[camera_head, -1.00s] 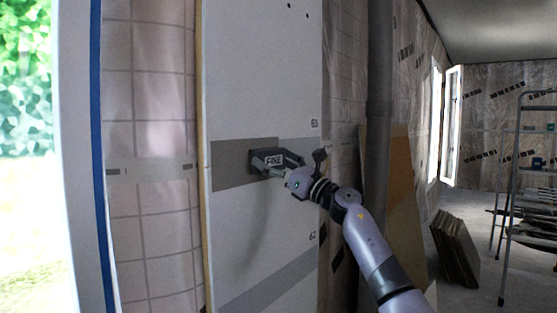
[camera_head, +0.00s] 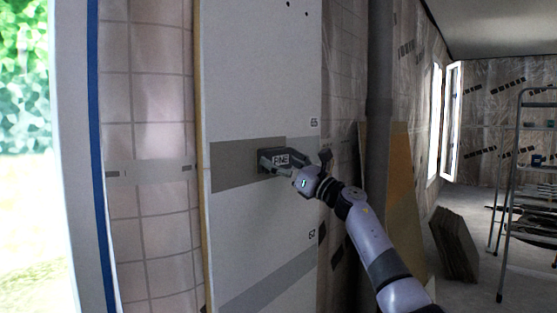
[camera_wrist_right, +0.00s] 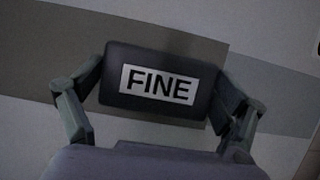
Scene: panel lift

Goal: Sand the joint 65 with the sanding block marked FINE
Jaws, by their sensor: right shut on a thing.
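The dark sanding block (camera_head: 266,157) with a white FINE label is at the grey joint band (camera_head: 234,177) on the pale wall panel. The number by this band looks like 65 (camera_head: 314,122). My right gripper (camera_head: 279,161) is shut on the block. In the right wrist view the block (camera_wrist_right: 201,108) sits between the two fingers, its FINE label facing the camera. The block appears to be against the band; its contact face is hidden. Part of the band (camera_wrist_right: 150,30) behind it is a darker grey, and its right part is lighter. My left gripper is not in view.
A lower grey band (camera_head: 262,290) near the number 62 or 67 crosses the same panel. A grey vertical pipe (camera_head: 379,70) and leaning boards (camera_head: 400,190) stand right of the panel. Stacked boards (camera_head: 455,245) and a metal scaffold (camera_head: 508,200) are farther right.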

